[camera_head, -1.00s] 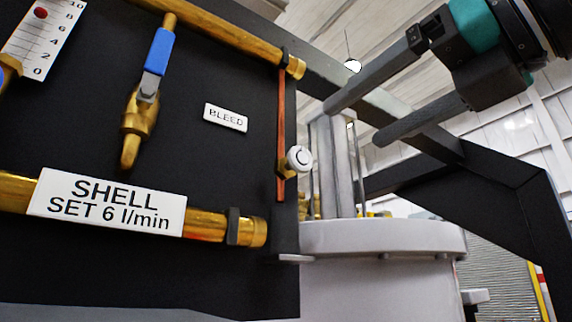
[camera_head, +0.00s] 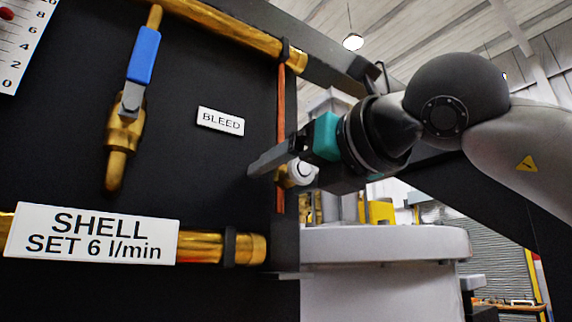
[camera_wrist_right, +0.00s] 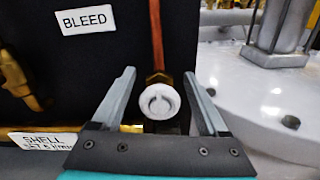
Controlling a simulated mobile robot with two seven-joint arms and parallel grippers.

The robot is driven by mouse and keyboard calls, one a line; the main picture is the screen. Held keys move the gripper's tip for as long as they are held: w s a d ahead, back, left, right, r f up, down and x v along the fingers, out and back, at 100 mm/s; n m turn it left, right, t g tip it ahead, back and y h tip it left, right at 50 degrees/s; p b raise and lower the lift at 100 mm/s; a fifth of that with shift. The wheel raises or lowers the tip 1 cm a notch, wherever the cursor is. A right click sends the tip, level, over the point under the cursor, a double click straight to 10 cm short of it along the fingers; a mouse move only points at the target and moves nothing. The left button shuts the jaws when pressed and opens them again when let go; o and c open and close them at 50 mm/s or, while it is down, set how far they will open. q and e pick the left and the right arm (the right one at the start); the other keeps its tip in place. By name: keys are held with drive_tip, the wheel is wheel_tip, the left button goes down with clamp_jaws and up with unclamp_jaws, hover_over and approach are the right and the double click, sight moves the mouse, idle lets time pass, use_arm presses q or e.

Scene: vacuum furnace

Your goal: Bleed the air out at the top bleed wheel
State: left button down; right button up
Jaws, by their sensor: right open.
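The bleed wheel (camera_head: 301,173) is a small white round knob on a brass fitting, on a thin copper pipe (camera_head: 281,118) at the panel's right edge. My right gripper (camera_head: 262,172) is at the wheel and partly covers it in the head view. In the right wrist view the wheel (camera_wrist_right: 159,101) sits between the two open fingers of my right gripper (camera_wrist_right: 164,80), with a gap on each side. A white BLEED label (camera_head: 221,121) is left of the wheel. My left gripper is not in view.
A brass valve with a blue lever (camera_head: 143,55) and the SHELL label (camera_head: 92,234) on a brass pipe are on the black panel (camera_head: 210,170). A white cylindrical vessel (camera_head: 385,243) stands right of the panel. A dark sloping beam runs behind my arm.

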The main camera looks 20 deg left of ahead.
clamp_jaws()
idle(0.8)
